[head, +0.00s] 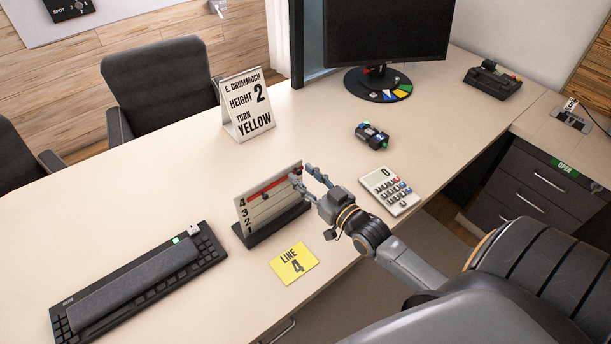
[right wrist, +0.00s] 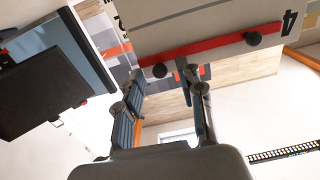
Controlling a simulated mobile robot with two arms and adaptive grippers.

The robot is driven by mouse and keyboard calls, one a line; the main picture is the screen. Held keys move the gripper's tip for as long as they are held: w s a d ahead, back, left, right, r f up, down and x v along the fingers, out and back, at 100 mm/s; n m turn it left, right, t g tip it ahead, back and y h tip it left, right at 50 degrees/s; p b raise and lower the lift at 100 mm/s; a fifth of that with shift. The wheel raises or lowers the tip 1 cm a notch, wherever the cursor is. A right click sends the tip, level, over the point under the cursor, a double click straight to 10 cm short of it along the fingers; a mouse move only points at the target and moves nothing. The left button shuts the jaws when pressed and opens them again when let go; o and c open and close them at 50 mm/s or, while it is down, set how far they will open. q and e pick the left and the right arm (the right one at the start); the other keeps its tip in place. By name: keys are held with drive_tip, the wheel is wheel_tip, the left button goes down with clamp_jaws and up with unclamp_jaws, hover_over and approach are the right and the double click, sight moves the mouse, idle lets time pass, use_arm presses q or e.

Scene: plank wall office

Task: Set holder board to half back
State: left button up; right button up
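The holder board (head: 275,206) is a pale upright panel on a dark foot, near the desk's front edge. It is marked 4, 3, 2, 1 down its left edge, and a red strip (head: 268,187) crosses its top line. In the right wrist view, the board (right wrist: 205,20) is at the top, with the red strip (right wrist: 207,46) and two dark knobs. My right gripper (head: 301,174) is at the board's right end. Its fingers (right wrist: 160,68) are apart, one on each side of a knob; contact is unclear. My left gripper is out of view.
A yellow LINE 4 card (head: 294,263) lies in front of the board. A calculator (head: 390,190) is to the right, a keyboard (head: 135,285) to the left. Behind stand a tent sign (head: 247,105) reading HEIGHT 2, TURN YELLOW, a small dark device (head: 372,136) and a monitor (head: 388,35).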

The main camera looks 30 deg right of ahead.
sight(295, 166)
clamp_jaws()
drive_tip(key=shift+w+r+p, duration=0.1)
drive_tip(key=shift+r+p, duration=0.15)
drive_tip(key=shift+p, duration=0.1)
drive_tip(key=w+g+p, duration=0.1)
drive_tip(key=p, duration=0.1)
drive_tip(key=w+r+g+p, duration=0.1)
drive_tip(key=p, duration=0.2)
drive_tip(key=shift+w+a, duration=0.15)
drive_tip(key=shift+w, duration=0.25)
drive_tip(key=shift+w+f+g+p, duration=0.3)
drive_tip(key=shift+w+p, duration=0.2)
drive_tip(key=shift+w, duration=0.4)
drive_tip(key=shift+w+a+f, duration=0.1)
drive_tip(key=shift+w+f, duration=0.05)
